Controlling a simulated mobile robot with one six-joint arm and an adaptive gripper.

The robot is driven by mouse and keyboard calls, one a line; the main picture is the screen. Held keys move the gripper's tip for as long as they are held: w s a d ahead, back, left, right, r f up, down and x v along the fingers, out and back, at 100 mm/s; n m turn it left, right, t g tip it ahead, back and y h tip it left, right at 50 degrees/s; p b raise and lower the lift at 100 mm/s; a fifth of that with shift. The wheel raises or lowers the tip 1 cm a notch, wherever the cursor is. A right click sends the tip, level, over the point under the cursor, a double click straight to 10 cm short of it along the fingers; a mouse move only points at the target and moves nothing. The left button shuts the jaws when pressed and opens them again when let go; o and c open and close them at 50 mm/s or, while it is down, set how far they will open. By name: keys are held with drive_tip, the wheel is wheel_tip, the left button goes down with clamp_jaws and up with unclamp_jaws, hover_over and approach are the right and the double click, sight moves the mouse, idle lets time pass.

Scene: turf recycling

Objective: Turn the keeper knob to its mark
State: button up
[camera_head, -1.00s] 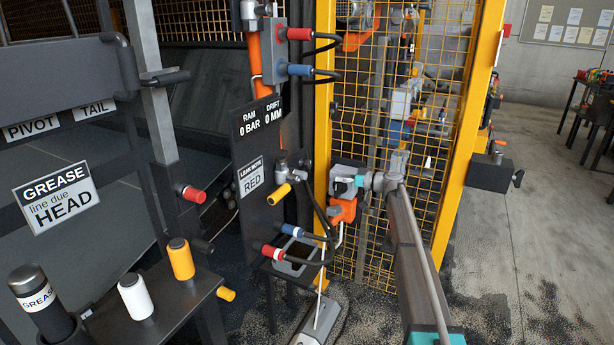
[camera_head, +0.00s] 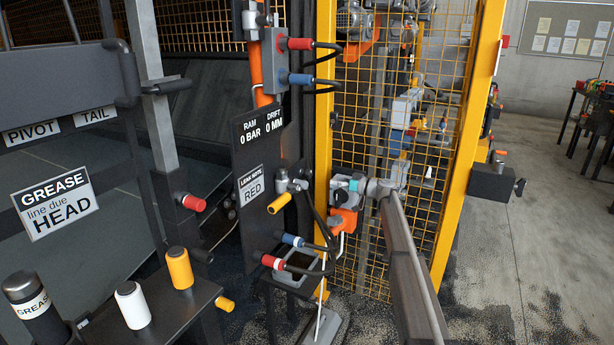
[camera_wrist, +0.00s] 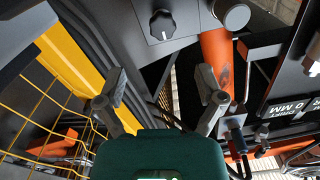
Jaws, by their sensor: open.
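In the head view my gripper (camera_head: 340,184) is small, beside the yellow post and right of the dark gauge panel (camera_head: 257,132). I cannot make out this knob there.
An orange tube (camera_wrist: 217,62) runs close to my right finger in the wrist view. A yellow post (camera_wrist: 85,75) and mesh stand at left. In the head view, red and blue hose couplings (camera_head: 295,43) jut from the panel. Open floor (camera_head: 500,260) lies at right.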

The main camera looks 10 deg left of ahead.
sight(311, 175)
drive_tip(key=x, duration=1.1)
drive_tip(key=shift+a, duration=0.25)
drive_tip(key=c, duration=1.1)
drive_tip(key=shift+w+a, duration=0.1)
drive_tip(key=shift+a, duration=0.25)
drive_tip(key=shift+c, duration=0.3)
drive_tip(key=shift+d, duration=0.35)
